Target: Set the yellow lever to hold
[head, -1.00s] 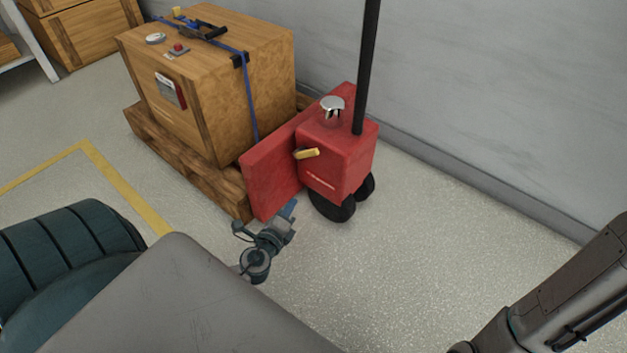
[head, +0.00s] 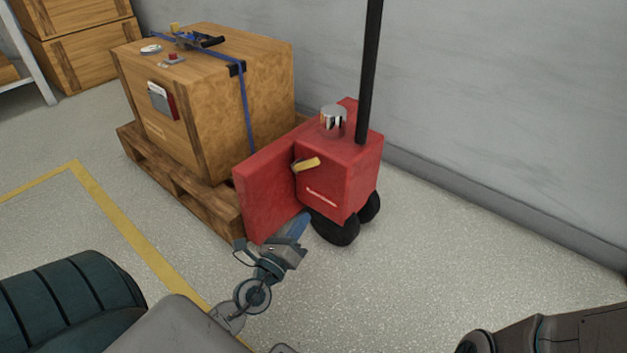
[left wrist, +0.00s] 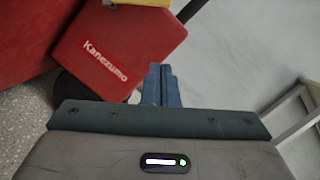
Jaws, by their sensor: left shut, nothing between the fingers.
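The yellow lever (head: 306,164) sticks out from the front of the red pallet jack body (head: 340,180) and tilts slightly up to the right. In the left wrist view, part of the yellow lever (left wrist: 145,3) shows at the top edge, above the red face with white lettering (left wrist: 115,55). My left gripper (head: 299,226) is shut and empty, its blue fingers low in front of the jack, below the lever and apart from it. The shut fingers also show in the left wrist view (left wrist: 160,84). My right gripper is out of view; only part of that arm shows.
A wooden crate (head: 210,95) with a blue strap stands on a pallet (head: 180,185) left of the jack. A black handle pole (head: 370,75) rises from the jack. A grey wall (head: 500,100) runs behind. The floor at right (head: 440,240) is clear.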

